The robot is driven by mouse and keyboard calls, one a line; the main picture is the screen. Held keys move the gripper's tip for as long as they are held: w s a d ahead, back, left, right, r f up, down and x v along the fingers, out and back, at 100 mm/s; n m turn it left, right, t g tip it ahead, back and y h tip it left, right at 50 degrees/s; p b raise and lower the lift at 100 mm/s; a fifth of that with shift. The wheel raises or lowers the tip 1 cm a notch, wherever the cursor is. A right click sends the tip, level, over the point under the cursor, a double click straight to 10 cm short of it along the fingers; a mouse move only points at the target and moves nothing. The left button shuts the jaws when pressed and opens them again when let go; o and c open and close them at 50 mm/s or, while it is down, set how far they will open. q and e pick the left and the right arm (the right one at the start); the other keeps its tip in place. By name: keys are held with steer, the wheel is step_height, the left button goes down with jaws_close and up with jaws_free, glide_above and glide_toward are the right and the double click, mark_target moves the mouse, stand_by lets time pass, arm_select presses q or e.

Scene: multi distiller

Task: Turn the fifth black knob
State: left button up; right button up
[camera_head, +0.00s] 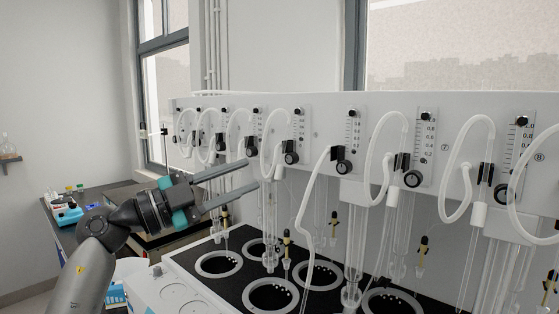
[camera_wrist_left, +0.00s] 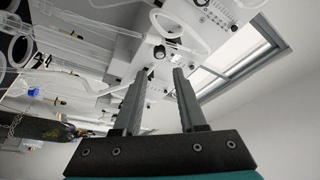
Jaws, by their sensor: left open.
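A row of black knobs runs along the white distiller panel (camera_head: 330,108), each below a flow gauge. The far-left knobs are partly hidden by tubes. My right gripper is out of view.
White looped tubes (camera_head: 384,128) hang in front of the panel beside the knobs. Glass tubes (camera_head: 270,205) hang below, over a black heating top with round wells (camera_head: 219,264). Bottles and a blue item (camera_head: 68,214) stand on the bench at left.

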mark_target(290, 159)
arm_select(q)
steer(key=x, duration=0.8)
steer(key=shift+w+d, duration=0.15)
jaws_close()
